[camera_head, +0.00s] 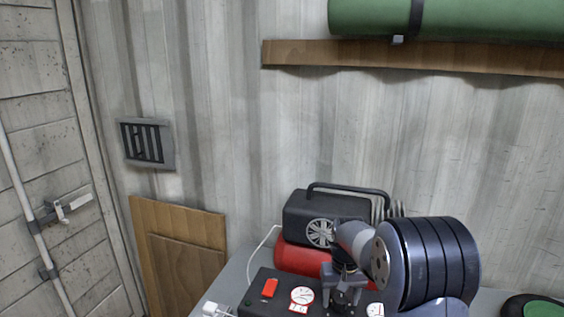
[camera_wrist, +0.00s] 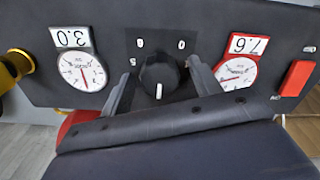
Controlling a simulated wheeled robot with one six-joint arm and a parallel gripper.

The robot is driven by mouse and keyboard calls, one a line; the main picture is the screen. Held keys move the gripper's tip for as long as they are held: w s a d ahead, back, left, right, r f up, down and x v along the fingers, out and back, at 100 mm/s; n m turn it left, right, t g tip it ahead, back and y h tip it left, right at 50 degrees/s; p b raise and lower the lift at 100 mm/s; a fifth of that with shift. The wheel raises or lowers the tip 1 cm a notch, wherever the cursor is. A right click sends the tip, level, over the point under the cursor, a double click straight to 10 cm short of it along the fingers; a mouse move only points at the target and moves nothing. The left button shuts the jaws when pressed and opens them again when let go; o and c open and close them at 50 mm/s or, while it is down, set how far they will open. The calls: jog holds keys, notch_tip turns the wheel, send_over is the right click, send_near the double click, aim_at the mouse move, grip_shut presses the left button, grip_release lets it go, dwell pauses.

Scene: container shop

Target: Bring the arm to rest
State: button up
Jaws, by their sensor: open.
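My gripper (camera_head: 343,300) hangs over the black control panel (camera_head: 258,292) in the head view. In the wrist view my gripper (camera_wrist: 160,84) is open, with one finger on each side of a black round knob (camera_wrist: 160,72). Whether the fingers touch the knob I cannot tell. The knob has a white mark and sits on the panel (camera_wrist: 215,18) between two round dials. One dial (camera_wrist: 82,72) sits beside a label 3.0, the other, red-rimmed dial (camera_wrist: 235,72) beside a label 7.6; both appear upside down. My dark arm comes in from the right in the head view.
A black machine (camera_head: 300,212) with a handle and a red tank (camera_head: 290,256) stands right behind the panel. A red switch (camera_head: 270,288) is on the panel. A wooden shelf (camera_head: 330,54) holds a green roll (camera_head: 460,20) above. Open space lies before the wall between.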

jog(key=m, duration=1)
dwell(0.4)
dwell(0.4)
